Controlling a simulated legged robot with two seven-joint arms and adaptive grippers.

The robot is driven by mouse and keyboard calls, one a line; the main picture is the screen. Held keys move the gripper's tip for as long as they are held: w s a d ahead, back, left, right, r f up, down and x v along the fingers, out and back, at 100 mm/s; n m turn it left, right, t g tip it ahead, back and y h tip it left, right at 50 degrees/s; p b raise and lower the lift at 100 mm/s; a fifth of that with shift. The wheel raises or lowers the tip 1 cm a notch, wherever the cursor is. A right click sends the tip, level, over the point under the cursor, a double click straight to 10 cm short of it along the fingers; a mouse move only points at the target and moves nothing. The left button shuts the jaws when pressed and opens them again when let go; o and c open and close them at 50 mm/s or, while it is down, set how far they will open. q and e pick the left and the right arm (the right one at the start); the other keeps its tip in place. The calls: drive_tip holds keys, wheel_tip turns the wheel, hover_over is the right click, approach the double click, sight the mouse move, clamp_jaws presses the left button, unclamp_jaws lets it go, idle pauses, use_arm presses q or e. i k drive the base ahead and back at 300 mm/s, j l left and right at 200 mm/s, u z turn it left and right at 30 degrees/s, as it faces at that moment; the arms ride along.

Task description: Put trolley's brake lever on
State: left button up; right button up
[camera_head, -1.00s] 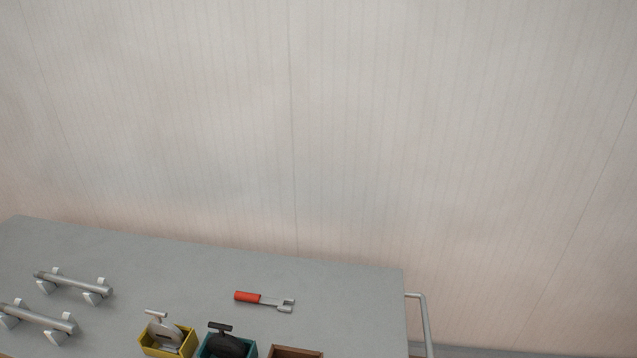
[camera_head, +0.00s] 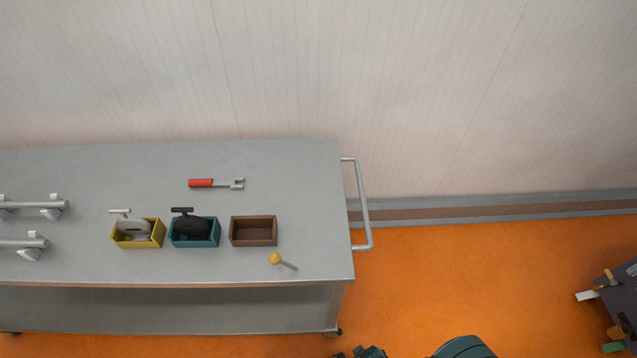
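The grey trolley (camera_head: 300,160) stands along the wall at the left, its bar handle (camera_head: 363,205) on its right end. A short grey rod with a yellow ball knob (camera_head: 275,258), which looks like the brake lever, shows near the trolley's front right corner. The rod slants from the knob down to the right. Whether it is on or off I cannot tell. Dark green parts at the bottom edge look like mine, but no gripper fingers can be made out. Nothing touches the knob.
On the trolley top are a yellow bin (camera_head: 150,240) and a teal bin (camera_head: 205,238) with tools, an empty brown bin (camera_head: 254,232), a red-handled tool (camera_head: 203,183) and metal bars on supports. Orange floor (camera_head: 480,270) is open to the right. A dark cluttered object (camera_head: 612,290) stands far right.

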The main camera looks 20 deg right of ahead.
sight(273, 257)
drive_tip(key=k+l, duration=0.15)
drive_tip(key=l, duration=0.15)
drive_tip(key=k+l, duration=0.2)
drive_tip(key=l, duration=0.15)
drive_tip(key=k+l, duration=0.15)
drive_tip(key=l, duration=0.15)
drive_tip(key=k+l+z, duration=0.1)
drive_tip(key=l, duration=0.25)
drive_tip(key=k, duration=0.1)
